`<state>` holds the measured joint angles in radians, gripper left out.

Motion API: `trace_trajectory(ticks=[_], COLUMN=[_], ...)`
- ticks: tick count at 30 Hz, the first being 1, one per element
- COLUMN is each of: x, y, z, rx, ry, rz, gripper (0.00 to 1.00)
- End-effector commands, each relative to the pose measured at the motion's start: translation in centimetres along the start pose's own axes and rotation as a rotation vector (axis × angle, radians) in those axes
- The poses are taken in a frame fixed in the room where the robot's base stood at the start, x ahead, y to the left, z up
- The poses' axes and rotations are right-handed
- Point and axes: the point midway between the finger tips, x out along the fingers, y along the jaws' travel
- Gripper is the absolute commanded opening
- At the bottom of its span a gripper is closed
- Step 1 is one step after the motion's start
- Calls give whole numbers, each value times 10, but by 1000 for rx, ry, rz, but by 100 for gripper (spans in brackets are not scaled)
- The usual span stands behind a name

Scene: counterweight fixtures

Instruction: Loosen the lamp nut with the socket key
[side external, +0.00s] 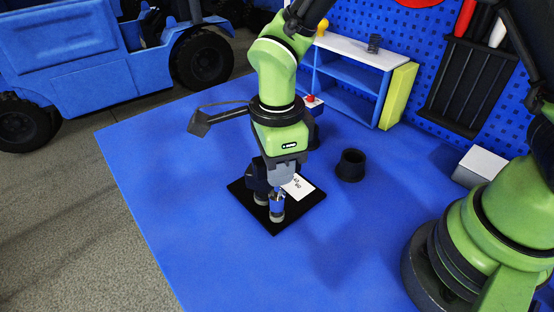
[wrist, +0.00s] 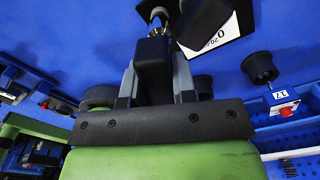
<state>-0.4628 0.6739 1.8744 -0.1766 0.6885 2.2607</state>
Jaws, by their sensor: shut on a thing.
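My gripper (side external: 277,188) points down over a black mat (side external: 274,229) on the blue table. It is shut on a small blue piece with a metallic end (side external: 277,204), which looks like the socket key. In the wrist view my gripper (wrist: 155,62) hides most of what it holds; bright metal (wrist: 158,14) shows past the tips. A second grey-footed piece (side external: 261,198) stands just left of the key. A dark lamp-like head (side external: 200,122) on a thin arm reaches left behind my wrist. The lamp nut cannot be made out, nor whether the key touches it.
A white printed card (side external: 299,187) lies on the mat. A black cup (side external: 351,165) stands to its right, and a blue shelf (side external: 345,82) with a yellow-green side stands behind. A white-topped box (side external: 482,164) is at the right. The table's left and front are clear.

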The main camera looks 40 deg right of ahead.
Motion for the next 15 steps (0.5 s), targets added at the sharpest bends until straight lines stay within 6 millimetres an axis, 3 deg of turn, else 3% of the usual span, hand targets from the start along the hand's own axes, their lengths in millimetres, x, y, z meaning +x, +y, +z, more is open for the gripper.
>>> trace_trajectory(ticks=[15], x=[8], y=[0], z=[0], rx=[0], ry=[1], rz=[0], gripper=[0])
